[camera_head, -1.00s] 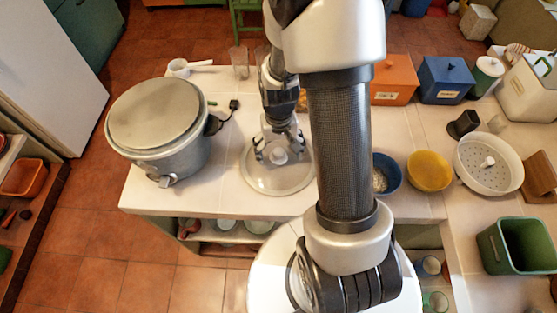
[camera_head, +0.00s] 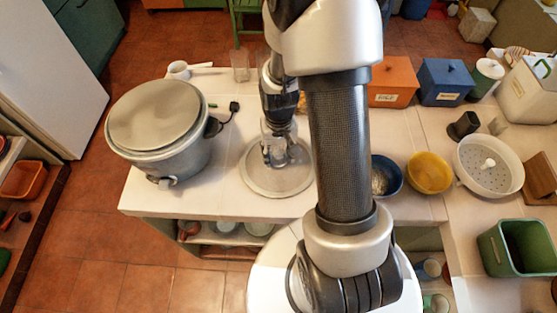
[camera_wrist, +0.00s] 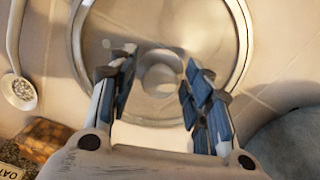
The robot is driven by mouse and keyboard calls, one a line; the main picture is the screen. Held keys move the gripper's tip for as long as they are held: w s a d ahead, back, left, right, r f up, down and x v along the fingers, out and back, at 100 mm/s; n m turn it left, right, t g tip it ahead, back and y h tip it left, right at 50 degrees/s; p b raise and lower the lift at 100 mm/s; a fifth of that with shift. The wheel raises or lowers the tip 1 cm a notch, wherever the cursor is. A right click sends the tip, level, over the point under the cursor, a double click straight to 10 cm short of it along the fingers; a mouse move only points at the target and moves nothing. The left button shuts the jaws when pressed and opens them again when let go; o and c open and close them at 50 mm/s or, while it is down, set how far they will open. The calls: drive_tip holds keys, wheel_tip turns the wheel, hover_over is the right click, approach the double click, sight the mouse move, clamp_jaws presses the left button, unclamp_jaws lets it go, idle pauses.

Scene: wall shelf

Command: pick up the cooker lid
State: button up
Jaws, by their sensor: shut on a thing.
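The cooker lid (camera_head: 250,184) is a round, clear disc with a metal rim and a central knob, lying flat at the counter's front, right of the grey cooker (camera_head: 178,162). I cannot tell whether it has come off the counter. My gripper (camera_head: 279,158) points down over the lid's middle, its fingers shut on the knob. In the wrist view the lid (camera_wrist: 155,20) fills the upper middle, with the knob (camera_wrist: 160,80) between the two blue-padded fingers of my gripper (camera_wrist: 162,68). The knob's contact faces are partly hidden.
A white scoop (camera_head: 180,69) and clear glasses (camera_head: 240,68) stand behind. A blue bowl (camera_head: 394,168), a yellow bowl (camera_head: 429,170) and a white colander (camera_head: 488,180) are to the right. The cooker's black plug (camera_head: 234,106) lies between cooker and gripper.

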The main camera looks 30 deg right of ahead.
drive_tip(key=shift+s+f, duration=0.15)
drive_tip(key=shift+s, duration=0.05)
clamp_jaws()
idle(0.4)
